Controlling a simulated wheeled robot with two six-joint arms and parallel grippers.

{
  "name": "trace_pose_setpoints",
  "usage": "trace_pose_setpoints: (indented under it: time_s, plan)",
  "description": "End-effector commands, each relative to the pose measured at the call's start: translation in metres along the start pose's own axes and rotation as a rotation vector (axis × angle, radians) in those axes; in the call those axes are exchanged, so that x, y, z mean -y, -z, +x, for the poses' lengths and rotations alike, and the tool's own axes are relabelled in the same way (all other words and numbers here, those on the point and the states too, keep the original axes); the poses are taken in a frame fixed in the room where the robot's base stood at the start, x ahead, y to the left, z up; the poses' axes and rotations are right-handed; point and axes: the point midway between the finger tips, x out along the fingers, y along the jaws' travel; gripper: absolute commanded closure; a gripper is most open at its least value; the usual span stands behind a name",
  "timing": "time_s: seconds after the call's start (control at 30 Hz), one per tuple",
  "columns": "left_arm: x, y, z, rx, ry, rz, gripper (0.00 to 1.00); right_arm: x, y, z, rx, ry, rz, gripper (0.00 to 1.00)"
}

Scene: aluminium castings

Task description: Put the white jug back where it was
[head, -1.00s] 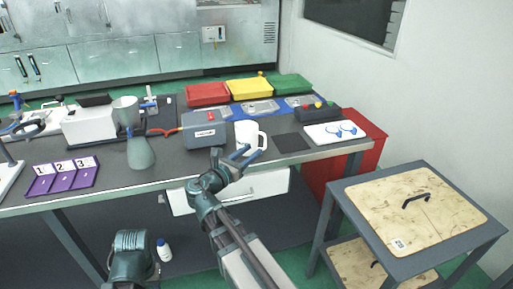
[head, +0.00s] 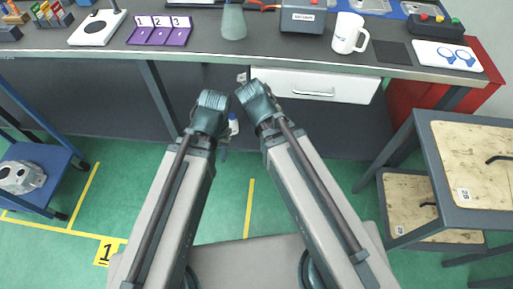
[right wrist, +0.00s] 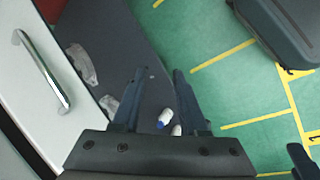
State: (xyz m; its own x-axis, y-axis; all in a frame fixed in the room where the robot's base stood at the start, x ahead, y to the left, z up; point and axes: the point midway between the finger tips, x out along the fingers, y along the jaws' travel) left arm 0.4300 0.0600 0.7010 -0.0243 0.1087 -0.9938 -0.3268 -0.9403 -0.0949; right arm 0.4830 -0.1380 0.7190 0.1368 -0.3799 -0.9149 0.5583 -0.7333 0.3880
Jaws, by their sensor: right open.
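The white jug (head: 348,33) stands upright on the grey bench top (head: 270,53), its handle to the right. It is just left of a dark square mat (head: 393,51) and apart from it. Both my grippers are below and in front of the bench edge, away from the jug. My left gripper (head: 223,152) is small and dark below its wrist, and its jaws cannot be made out. My right gripper is mostly hidden by its wrist in the head view. In the right wrist view my right gripper (right wrist: 161,72) is open and empty. The jug is not in that view.
A grey box (head: 302,17) and a grey-green cone-shaped vessel (head: 233,22) stand left of the jug. A white tray with blue rings (head: 446,55) lies right of the mat. A white drawer (head: 315,87) is under the bench. A bottle (head: 233,125) stands low behind my arms.

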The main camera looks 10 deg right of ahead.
Motion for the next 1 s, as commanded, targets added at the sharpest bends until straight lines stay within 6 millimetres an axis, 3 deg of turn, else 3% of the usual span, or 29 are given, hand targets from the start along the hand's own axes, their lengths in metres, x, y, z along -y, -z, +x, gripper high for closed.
trace_pose_setpoints:
  time_s: [0.03, 0.1, 0.2, 0.3, 0.73, 0.87, 1.0]
  plan:
    - [0.0, 0.0, 0.0, 0.0, 0.0, 0.0, 0.62, 0.025, 0.0, -0.004, -0.009, 0.08, 0.066, 0.57]
    - [0.0, 0.0, 0.0, 0.0, 0.0, 0.0, 0.62, 0.053, 0.001, -0.009, -0.007, 0.179, 0.153, 0.57]
    - [0.0, 0.0, 0.0, 0.0, 0.0, 0.0, 0.62, 0.08, 0.002, -0.017, 0.005, 0.273, 0.232, 0.57]
    - [0.0, 0.0, 0.0, 0.0, 0.0, 0.0, 0.62, 0.092, 0.002, -0.021, 0.014, 0.32, 0.271, 0.57]
    - [0.001, 0.0, -0.007, 0.0, 0.0, 0.0, 0.62, 0.091, 0.002, -0.028, 0.016, 0.328, 0.281, 0.57]
    - [0.003, -0.002, -0.027, 0.0, 0.0, 0.0, 0.62, 0.084, -0.001, -0.046, 0.016, 0.328, 0.28, 0.57]
    - [0.006, -0.004, -0.063, 0.0, 0.0, 0.0, 0.62, 0.07, -0.004, -0.079, 0.016, 0.327, 0.28, 0.57]
